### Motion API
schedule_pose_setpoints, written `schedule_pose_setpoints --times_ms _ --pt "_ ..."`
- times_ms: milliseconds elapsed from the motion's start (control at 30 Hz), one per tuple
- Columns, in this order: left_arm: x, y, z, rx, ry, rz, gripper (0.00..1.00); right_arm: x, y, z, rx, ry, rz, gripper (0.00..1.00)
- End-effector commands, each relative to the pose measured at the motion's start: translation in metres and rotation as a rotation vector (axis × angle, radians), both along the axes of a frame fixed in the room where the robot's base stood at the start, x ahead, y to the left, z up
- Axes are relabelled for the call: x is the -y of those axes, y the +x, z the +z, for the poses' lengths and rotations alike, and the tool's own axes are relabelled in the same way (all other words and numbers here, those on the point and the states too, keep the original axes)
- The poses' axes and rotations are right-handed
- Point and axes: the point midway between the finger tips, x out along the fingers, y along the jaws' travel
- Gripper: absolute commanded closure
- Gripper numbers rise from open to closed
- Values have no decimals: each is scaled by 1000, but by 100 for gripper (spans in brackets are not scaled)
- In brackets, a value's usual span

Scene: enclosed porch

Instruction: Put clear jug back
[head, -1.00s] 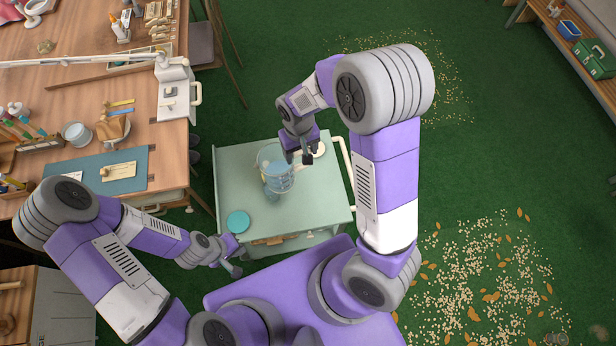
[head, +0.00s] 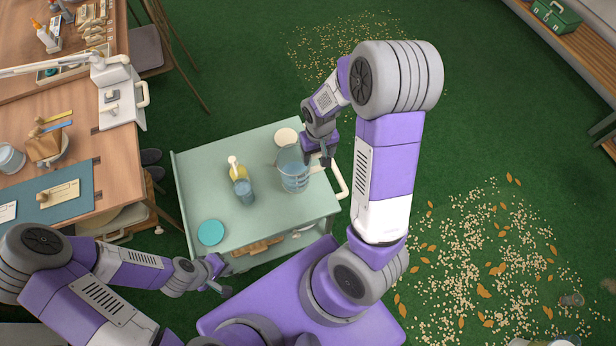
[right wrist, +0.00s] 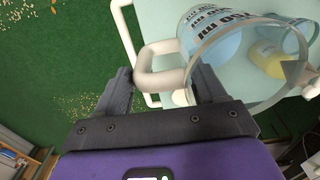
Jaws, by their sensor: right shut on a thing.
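The clear jug (head: 292,180), with dark markings and a pale handle, is upright over the right part of the pale green cart top (head: 210,180). I cannot tell whether its base touches the cart. My right gripper (head: 326,160) is shut on the jug's handle. In the right wrist view the handle (right wrist: 155,68) sits between the fingers (right wrist: 165,90) and the jug's open rim (right wrist: 262,95) is beside them. My left gripper (head: 222,287) is empty by the cart's front left side; its opening is too small to read.
A blue cup (head: 244,192) and a yellow bottle (head: 238,172) stand left of the jug. A teal disc (head: 211,232) lies front left and a cream disc (head: 286,137) behind the jug. A cluttered wooden workbench (head: 70,125) is at left. Scattered bits lie on the green floor.

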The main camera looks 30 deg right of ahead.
Motion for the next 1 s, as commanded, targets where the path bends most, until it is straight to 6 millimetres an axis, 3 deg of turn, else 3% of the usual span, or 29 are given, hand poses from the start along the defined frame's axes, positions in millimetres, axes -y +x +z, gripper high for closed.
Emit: schedule_pose_setpoints --times_ms 100,367,567,967,1000 --pt "0 0 -12 0 0 0 100 0 0 -24 -2 0 0 96" --pt "0 0 -19 0 0 0 100 0 0 -43 -1 0 -1 96" --pt "0 0 -32 0 0 0 100 0 0 -70 0 0 -1 96" --pt "0 0 -34 0 0 0 100 -1 1 -74 1 1 0 96" --pt "0 0 -33 0 0 0 100 0 0 -74 0 0 0 25"
